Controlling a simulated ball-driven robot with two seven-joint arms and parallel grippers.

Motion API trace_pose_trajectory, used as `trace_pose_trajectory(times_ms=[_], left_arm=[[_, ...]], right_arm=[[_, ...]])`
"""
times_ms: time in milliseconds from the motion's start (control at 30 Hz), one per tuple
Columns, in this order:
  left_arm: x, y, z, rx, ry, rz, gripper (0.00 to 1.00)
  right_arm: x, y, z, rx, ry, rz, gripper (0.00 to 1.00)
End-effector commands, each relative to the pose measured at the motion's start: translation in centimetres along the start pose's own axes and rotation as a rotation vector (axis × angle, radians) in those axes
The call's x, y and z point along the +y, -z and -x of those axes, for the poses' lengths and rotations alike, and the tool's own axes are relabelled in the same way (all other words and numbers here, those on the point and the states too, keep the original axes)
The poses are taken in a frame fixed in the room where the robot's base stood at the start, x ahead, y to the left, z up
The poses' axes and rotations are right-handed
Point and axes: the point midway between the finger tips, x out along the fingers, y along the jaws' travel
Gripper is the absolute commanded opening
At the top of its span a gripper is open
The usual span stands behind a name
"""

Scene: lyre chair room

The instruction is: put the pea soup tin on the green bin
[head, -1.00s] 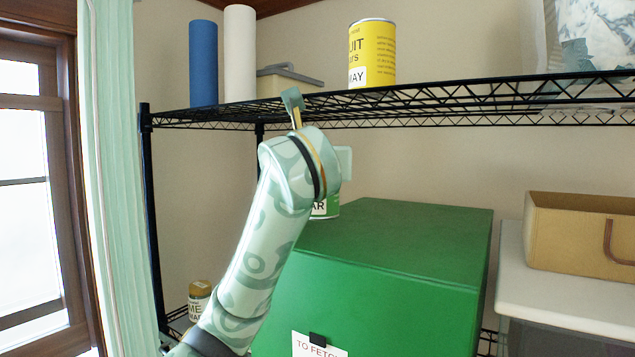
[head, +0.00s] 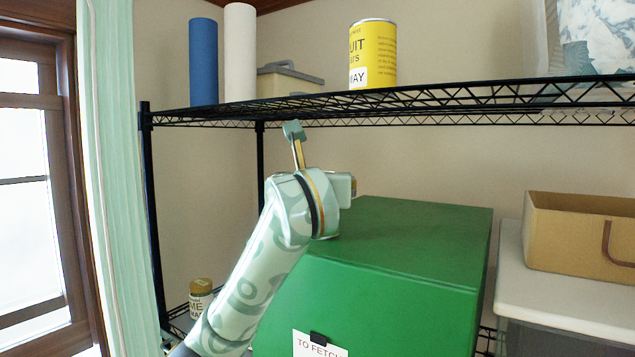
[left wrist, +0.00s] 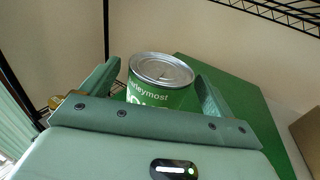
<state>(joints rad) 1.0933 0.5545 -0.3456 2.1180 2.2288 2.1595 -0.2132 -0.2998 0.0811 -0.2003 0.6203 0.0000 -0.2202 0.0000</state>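The pea soup tin (left wrist: 160,92) is green with a silver lid and part of its name showing in the left wrist view. It is upright between the two fingers of my left gripper (left wrist: 158,85), which are spread with a gap beside the tin. In the head view my left gripper (head: 340,186) is at the left back edge of the green bin (head: 400,235), and my wrist hides the tin. What is under the tin is hidden. The bin's top is flat and bare where it shows. My right gripper is not in view.
A black wire shelf (head: 430,97) spans above, holding a yellow tin (head: 372,53), a blue cylinder (head: 203,62) and a white cylinder (head: 240,52). A gold-lidded jar (head: 200,298) is low at left. A cardboard box (head: 570,235) sits on a white surface (head: 560,300) at right.

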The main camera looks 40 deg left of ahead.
Motion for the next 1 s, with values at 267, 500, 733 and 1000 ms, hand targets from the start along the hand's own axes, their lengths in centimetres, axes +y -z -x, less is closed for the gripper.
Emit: trace_pose_trajectory(times_ms=[267,500,733,1000], left_arm=[[0.1,-0.5,0.1,-0.002,-0.001,0.0,0.88],[0.1,-0.5,4.2,-0.005,-0.002,0.0,0.88],[-0.1,-1.0,8.5,0.0,0.001,-0.004,0.88],[-0.5,-0.6,11.2,-0.018,0.015,0.006,0.88]], right_arm=[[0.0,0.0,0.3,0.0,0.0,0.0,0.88],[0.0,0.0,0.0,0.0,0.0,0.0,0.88],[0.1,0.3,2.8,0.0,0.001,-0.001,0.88],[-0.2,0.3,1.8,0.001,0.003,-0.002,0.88]])
